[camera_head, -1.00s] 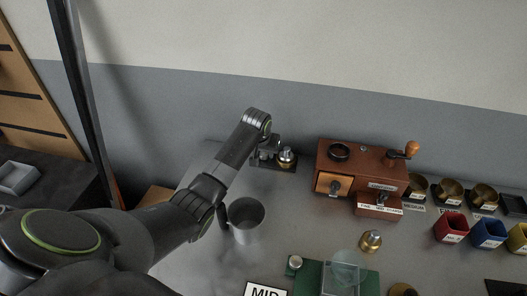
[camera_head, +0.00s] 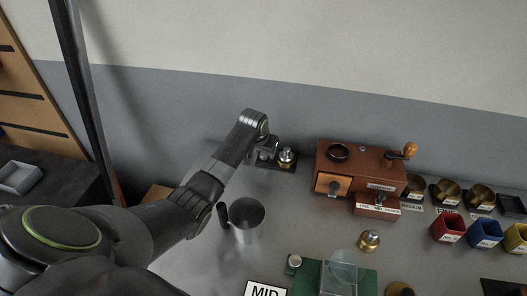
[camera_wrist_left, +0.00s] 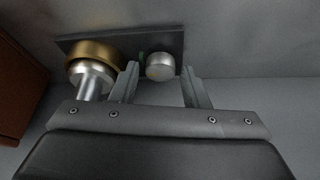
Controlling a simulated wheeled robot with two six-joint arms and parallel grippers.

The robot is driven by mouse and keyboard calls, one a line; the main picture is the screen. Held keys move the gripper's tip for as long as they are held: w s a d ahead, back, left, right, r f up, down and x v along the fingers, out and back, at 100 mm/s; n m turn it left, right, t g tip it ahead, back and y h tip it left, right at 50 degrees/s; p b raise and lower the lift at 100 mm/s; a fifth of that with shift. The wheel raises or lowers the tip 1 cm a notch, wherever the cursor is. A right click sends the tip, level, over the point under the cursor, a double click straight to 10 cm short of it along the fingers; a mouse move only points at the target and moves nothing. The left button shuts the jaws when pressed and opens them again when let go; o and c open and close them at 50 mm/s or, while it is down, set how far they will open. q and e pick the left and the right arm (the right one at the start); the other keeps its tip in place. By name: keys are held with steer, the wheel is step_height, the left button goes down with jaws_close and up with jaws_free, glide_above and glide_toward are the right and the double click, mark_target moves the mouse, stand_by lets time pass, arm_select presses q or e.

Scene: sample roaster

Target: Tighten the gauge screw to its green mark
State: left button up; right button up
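The gauge stands on a dark base plate (camera_head: 270,166) by the wall, left of the wooden grinder. In the left wrist view the plate (camera_wrist_left: 174,43) carries a brass and silver fitting (camera_wrist_left: 94,56) and a small silver screw knob (camera_wrist_left: 160,67). A small green mark (camera_wrist_left: 142,56) shows at the knob's left, partly hidden. My left gripper (camera_wrist_left: 162,82) is open, one finger on each side of the knob, with visible gaps. In the head view the same gripper (camera_head: 267,151) is at the plate's left, largely covered by its wrist. My right gripper is not in view.
A metal pitcher (camera_head: 246,221) stands just below my left forearm. The wooden grinder (camera_head: 357,164) stands right of the gauge. Brass cups and coloured bins (camera_head: 486,231) are at the right; a green-based stand (camera_head: 309,276) is at the front.

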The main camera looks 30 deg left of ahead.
arm_select(q)
steer(key=shift+o, duration=0.7)
steer(key=shift+r, duration=0.1)
steer(key=v, duration=1.7)
